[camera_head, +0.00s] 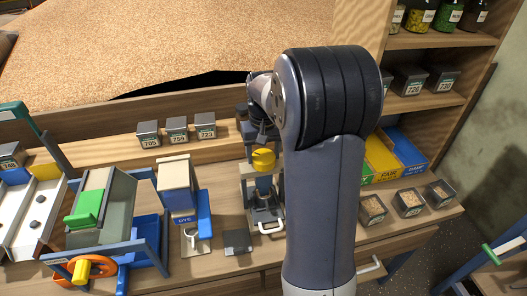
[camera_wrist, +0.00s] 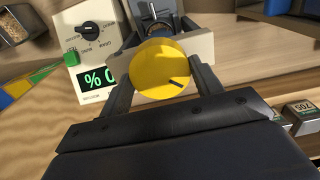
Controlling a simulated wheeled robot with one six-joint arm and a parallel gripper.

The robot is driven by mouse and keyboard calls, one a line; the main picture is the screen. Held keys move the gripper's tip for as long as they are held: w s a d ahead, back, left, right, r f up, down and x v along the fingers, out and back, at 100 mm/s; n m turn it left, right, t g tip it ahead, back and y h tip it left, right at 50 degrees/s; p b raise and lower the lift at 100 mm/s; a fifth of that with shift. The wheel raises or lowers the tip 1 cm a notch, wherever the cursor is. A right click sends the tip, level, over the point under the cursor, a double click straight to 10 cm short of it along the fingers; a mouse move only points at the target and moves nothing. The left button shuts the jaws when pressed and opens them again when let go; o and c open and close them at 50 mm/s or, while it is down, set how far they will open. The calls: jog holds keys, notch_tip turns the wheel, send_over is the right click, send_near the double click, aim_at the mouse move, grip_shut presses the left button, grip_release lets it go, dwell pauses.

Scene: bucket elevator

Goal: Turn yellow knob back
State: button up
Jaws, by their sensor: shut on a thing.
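The yellow knob (camera_wrist: 160,70) is a round disc with a short dark mark near its lower right edge. In the wrist view it sits between the two fingers of my gripper (camera_wrist: 160,80), which is shut on it. In the head view the yellow knob (camera_head: 264,158) sits on top of a small grey device on the bench. My arm hides the device's right side and most of my gripper there.
A white meter (camera_wrist: 92,45) with a black dial and green digits stands close by in the wrist view. The GYE box (camera_head: 178,190) and a dark flat plate (camera_head: 237,241) are to the left. Sample boxes (camera_head: 409,203) stand right, numbered tins (camera_head: 177,130) behind.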

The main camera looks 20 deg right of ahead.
aim_at(263, 157)
jog(key=n, duration=1.3)
jog(key=shift+n+p, duration=0.35)
jog(key=shift+n, duration=0.05)
jog(key=n, duration=1.2)
jog(key=shift+n, duration=0.4)
jog(key=o, duration=1)
notch_tip(263, 157, up, 11)
jog(key=shift+f+b, duration=0.1)
jog(key=shift+b, duration=0.3)
